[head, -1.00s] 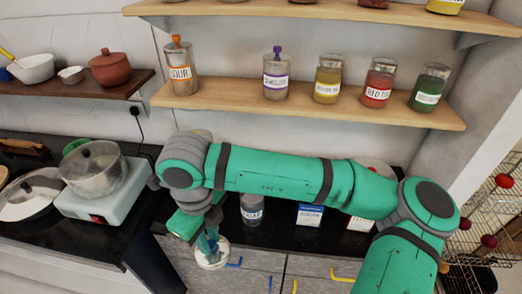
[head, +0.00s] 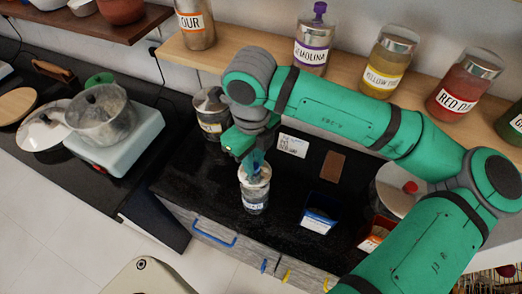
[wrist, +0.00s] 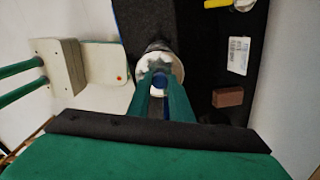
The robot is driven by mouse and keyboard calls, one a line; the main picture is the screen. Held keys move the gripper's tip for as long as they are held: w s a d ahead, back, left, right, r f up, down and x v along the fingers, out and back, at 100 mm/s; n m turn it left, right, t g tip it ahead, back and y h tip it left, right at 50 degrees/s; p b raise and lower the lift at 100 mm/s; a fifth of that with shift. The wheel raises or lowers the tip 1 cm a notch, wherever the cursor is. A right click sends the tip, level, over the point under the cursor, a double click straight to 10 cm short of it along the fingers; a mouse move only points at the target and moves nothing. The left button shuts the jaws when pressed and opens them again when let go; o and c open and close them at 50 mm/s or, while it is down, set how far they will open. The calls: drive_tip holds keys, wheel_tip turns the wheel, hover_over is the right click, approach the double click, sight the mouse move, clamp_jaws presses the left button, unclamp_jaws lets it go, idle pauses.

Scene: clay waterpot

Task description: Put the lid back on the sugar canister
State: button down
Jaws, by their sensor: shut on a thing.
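The sugar canister (head: 254,200) is a clear jar with a pale label, upright on the black counter near its front edge; the label is too small to read. The pale round lid (head: 262,180) is at the canister's mouth, roughly in line with it. I cannot tell whether it is fully seated. My gripper (head: 254,164) points down from above and is shut on the lid's knob. In the wrist view the lid (wrist: 149,68) shows beneath the fingers (wrist: 160,88), and the canister's body is mostly hidden.
Another labelled canister (head: 211,112) stands behind to the left. A blue box (head: 319,219) and a lidded pot (head: 398,190) are to the right. The shelf (head: 225,57) with several jars is above. A pot on a cooker (head: 118,146) stands left.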

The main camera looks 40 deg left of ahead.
wheel_tip(320, 180, down, 6)
idle(0.7)
drive_tip(key=shift+f, duration=0.25)
idle(2.1)
drive_tip(key=c, duration=1)
unclamp_jaws()
drive_tip(key=shift+r, duration=3.5)
